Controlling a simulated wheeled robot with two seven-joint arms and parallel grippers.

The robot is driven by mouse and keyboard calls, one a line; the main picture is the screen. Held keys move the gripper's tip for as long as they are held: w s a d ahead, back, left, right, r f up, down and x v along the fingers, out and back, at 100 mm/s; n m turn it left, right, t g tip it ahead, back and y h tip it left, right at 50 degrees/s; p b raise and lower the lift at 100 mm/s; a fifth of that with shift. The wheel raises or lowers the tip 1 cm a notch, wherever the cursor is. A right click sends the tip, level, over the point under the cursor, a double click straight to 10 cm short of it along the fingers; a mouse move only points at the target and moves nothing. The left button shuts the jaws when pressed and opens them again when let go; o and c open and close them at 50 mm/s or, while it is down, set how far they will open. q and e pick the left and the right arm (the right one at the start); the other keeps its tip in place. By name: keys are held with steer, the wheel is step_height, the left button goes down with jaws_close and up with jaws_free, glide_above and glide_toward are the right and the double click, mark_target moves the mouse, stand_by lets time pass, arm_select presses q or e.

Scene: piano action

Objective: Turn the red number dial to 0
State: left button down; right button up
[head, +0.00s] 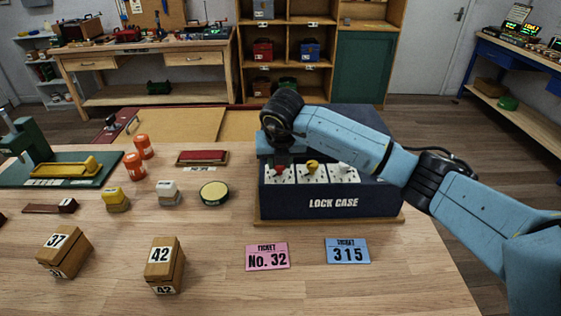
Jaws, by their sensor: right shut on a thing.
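The dark blue lock case (285,205) stands on the right part of the table, with "LOCK CASE" on its front. Three white dial plates sit in a row on its sloping face. The red number dial (278,172) is on the left plate, partly covered from above by my gripper. A yellow dial (312,166) is in the middle and a pale dial (342,168) is on the right. My right gripper (279,163) points down over the red dial and is shut on it. The number it shows is too small to read. My left gripper is out of view.
A pink ticket (267,256) marked No. 32 and a blue ticket (348,251) marked 315 lie in front of the case. Wooden blocks marked 37 (64,252) and 42 (165,264), stamps, orange bottles and a round tin (214,193) stand to the left.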

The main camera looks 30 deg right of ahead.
steer(key=m, duration=0.2)
steer(key=m+g+h, duration=0.1)
steer(key=m, duration=0.1)
steer(key=shift+w+a+m+h+b, duration=0.1)
steer(key=shift+a+m+h+b, duration=0.05)
steer(key=shift+m+h+b, duration=0.2)
steer(key=m, duration=0.2)
steer(key=m+g, duration=0.1)
steer(key=m, duration=0.2)
steer(key=shift+w+g+h, duration=0.15)
steer(key=shift+g+h, duration=0.15)
steer(key=shift+h, duration=0.05)
steer(key=o, duration=0.9)
steer(key=shift+o, duration=0.2)
steer(key=shift+a+r, duration=0.1)
steer(key=shift+r, duration=0.05)
steer(key=p+v, duration=0.2)
steer(key=v, duration=1.1)
steer(key=shift+a, duration=0.1)
